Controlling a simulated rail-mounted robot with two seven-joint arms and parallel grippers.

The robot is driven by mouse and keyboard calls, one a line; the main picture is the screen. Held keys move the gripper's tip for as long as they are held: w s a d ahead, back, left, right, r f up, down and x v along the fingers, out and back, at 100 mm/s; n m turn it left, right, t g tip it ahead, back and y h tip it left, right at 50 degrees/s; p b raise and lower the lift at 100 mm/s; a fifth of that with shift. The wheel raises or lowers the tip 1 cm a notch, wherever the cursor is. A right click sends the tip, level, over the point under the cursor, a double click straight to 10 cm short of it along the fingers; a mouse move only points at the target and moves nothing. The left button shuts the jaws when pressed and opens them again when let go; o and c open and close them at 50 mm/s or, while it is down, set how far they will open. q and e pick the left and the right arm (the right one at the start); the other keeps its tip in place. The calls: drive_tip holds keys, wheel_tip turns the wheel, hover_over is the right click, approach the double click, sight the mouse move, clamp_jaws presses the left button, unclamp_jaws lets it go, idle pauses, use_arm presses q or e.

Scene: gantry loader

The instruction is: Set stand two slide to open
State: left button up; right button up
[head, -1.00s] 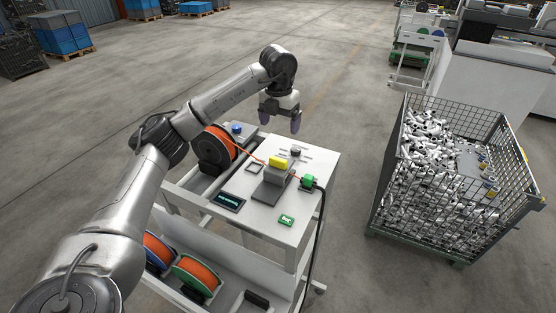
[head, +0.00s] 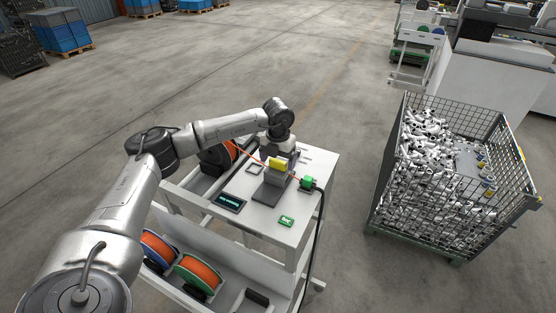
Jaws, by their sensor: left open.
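The white cart top (head: 256,222) carries a small grey stand (head: 272,190) with a yellow block (head: 278,164) on it. My left gripper (head: 284,160) points down over the far part of the cart top, just behind the yellow block. It is open, and its fingers are partly hidden behind the block. The gripper covers the dark knob behind the yellow block, so I cannot tell the slide's position or whether I touch it. No label marks which part is stand two. My right gripper is not in view.
A dark display (head: 229,202) and a green sign (head: 286,221) are on the cart top. Orange cable spools (head: 199,275) sit on the lower shelf. A black cable hangs at the cart's right side. A wire crate of metal parts (head: 377,185) stands at the right, with clear floor between.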

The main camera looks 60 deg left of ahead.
use_arm(q)
drive_tip(key=shift+f, duration=0.55)
